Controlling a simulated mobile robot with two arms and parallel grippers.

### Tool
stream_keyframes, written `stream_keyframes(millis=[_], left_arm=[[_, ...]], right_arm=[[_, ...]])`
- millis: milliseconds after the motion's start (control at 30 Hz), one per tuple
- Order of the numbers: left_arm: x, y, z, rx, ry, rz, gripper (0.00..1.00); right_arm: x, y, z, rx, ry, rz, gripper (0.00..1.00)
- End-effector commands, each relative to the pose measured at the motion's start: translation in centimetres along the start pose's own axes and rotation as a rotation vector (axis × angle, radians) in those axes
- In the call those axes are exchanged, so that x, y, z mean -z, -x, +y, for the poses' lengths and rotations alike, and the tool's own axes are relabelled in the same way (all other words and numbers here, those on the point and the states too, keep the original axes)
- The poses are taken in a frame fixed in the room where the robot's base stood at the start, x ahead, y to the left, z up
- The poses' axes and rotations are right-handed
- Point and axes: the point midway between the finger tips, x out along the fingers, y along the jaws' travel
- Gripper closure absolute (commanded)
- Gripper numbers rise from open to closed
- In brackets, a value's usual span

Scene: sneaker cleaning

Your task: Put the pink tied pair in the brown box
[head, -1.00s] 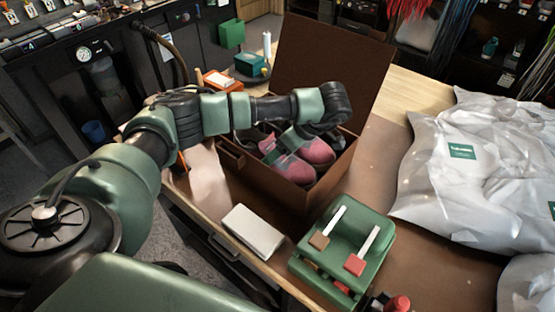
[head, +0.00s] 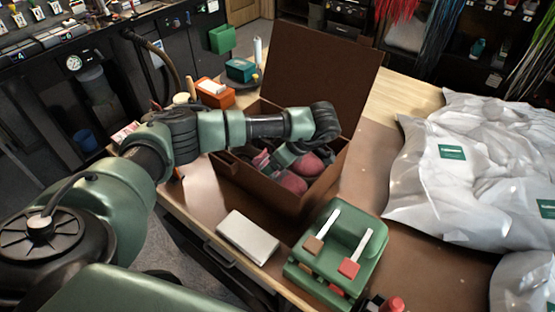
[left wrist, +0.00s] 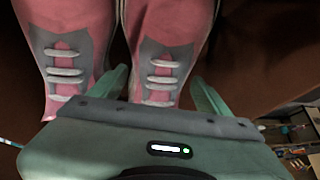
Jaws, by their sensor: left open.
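The pink pair (head: 313,164) is inside the open brown box (head: 270,196), near its right end. My left gripper (head: 285,157) points down into the box over the pair. It is open; in the left wrist view its green fingers (left wrist: 160,92) lie on either side of the right-hand shoe's laces. Any knot tying the pair is hidden. My left forearm covers part of the box. My right gripper is not in view.
The box's lid (head: 325,65) stands open at the back. A green rack with brushes (head: 335,255) and a white block (head: 248,237) are in front. White bags (head: 460,170) fill the right side. An orange box (head: 213,93) stands behind my arm.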

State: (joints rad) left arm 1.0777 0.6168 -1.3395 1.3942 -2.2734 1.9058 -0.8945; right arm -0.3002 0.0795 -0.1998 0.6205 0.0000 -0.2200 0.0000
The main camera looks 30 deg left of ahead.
Motion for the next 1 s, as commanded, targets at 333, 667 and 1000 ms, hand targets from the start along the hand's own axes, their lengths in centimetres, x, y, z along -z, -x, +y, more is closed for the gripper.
stream_keyframes(millis=[333,667,1000], left_arm=[[0.2,6.9,0.3,-0.012,0.002,0.003,0.22],[0.1,11.3,0.1,-0.006,0.002,0.001,0.22],[0.0,11.7,0.1,-0.003,0.001,0.0,0.22]], right_arm=[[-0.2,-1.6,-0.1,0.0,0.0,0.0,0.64],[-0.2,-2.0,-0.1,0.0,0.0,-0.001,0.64],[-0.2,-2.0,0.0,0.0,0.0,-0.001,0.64]])
